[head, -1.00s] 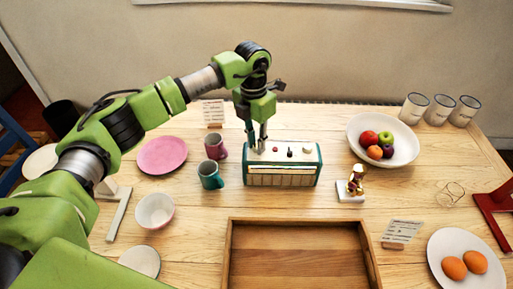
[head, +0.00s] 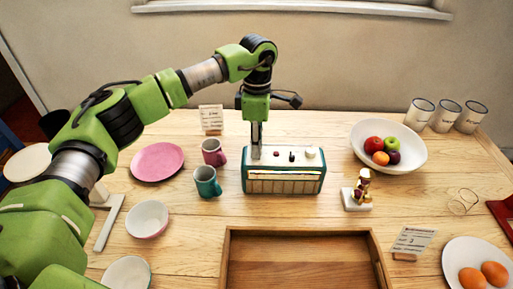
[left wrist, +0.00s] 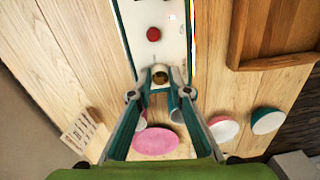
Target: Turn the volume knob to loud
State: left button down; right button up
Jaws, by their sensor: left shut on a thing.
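A teal and cream radio (head: 284,183) stands on the wooden table, with controls along its white top. They include a red button (head: 276,154), a black control (head: 292,157) and a white knob (head: 310,153). My left gripper (head: 256,153) points down at the top's left end. In the left wrist view, its fingertips (left wrist: 160,83) are closed around a small round brass-coloured knob (left wrist: 160,76). The red button (left wrist: 153,34) shows beyond it. In the head view the fingers hide the held knob. Its setting cannot be read. My right gripper is not in view.
A pink mug (head: 213,152) and a teal mug (head: 207,182) stand close left of the radio. A small figurine (head: 363,186) on a white base is at its right. A wooden tray (head: 228,262) lies in front. A fruit bowl (head: 417,161) stands further right.

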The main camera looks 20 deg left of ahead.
pick_arm(q)
jog(key=shift+m+b, duration=0.3)
jog(key=shift+m, duration=1.2)
jog(key=c, duration=1.9)
grip_release()
jog(key=r, duration=1.2)
jog(key=shift+w, duration=0.3)
